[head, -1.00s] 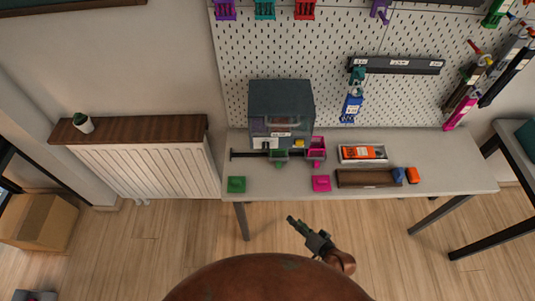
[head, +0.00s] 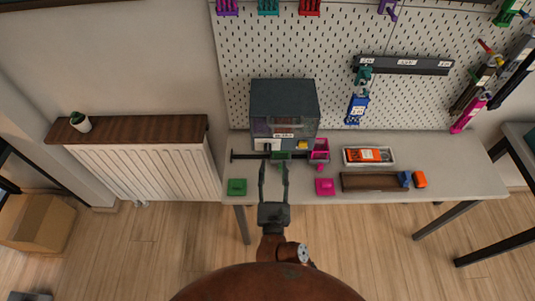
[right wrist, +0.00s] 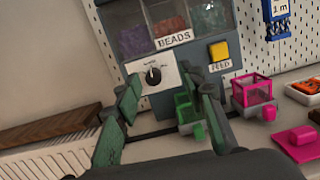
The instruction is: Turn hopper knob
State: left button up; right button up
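The grey bead hopper (head: 284,98) stands at the back left of the worktable, against the pegboard. In the right wrist view its round black knob (right wrist: 153,75) sits on a white dial panel, below the BEADS label (right wrist: 174,39). My right gripper (head: 273,164) is open and empty, pointing at the hopper from the front. In the right wrist view its two green-tinted fingers (right wrist: 165,82) stand wide apart, with the knob seen between them, nearer the left finger. They look short of the knob. My left gripper does not show.
A yellow FEED button (right wrist: 218,51) is right of the knob. A green bin (right wrist: 184,106) and a pink bin (head: 319,150) sit on a dark rail (head: 240,156) below. A white tray (head: 347,160) stands farther right.

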aim_at(267, 151)
jog(key=shift+m+g, duration=0.7)
jog(key=shift+m, duration=0.1)
jog(key=w, duration=0.2)
jog(key=w+a+f, duration=0.1)
jog(key=w, duration=0.2)
jog(key=w+a, duration=0.1)
jog(key=w, duration=0.1)
jog(key=shift+w+f+b, duration=0.15)
jog(key=shift+f+b, duration=0.15)
jog(key=shift+b, duration=0.1)
grip_shut()
